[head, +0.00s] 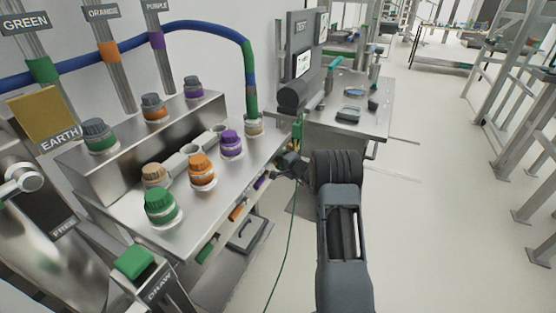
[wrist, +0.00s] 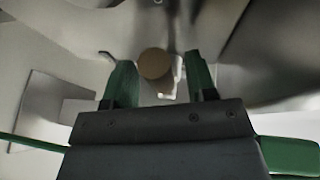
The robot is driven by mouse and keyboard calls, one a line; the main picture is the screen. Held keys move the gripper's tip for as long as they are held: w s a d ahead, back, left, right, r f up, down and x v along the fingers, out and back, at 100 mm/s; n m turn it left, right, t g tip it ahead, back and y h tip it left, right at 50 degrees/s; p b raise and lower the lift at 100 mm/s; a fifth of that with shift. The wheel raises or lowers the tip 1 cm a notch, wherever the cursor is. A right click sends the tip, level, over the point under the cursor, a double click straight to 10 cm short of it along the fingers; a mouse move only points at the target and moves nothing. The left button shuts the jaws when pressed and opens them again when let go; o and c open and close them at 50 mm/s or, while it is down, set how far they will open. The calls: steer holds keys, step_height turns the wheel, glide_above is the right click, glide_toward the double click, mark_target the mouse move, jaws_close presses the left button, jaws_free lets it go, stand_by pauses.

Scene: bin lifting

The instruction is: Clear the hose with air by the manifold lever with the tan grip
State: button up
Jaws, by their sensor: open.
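The tan grip (wrist: 155,63) of the manifold lever shows in the wrist view as a round tan end with a pale stem below it. My gripper (wrist: 161,78) is open, with one green finger on each side of the tan grip; I cannot tell whether either touches it. In the head view my gripper (head: 297,142) is at the far end of the bench's front edge, and the tan lever is not clearly seen there. The blue hose (head: 205,30) runs along the wall and comes down through a green section to a tan-ringed port (head: 254,127) on the bench.
Levers with green (head: 208,249), orange (head: 237,212) and purple (head: 260,180) grips line the bench (head: 225,205) front below its top. Green, orange, purple and tan caps stand on top. A second table (head: 350,118) is beyond my gripper.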

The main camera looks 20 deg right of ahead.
steer(key=shift+w+a, duration=0.15)
steer(key=shift+w, duration=0.15)
jaws_close()
stand_by(0.5)
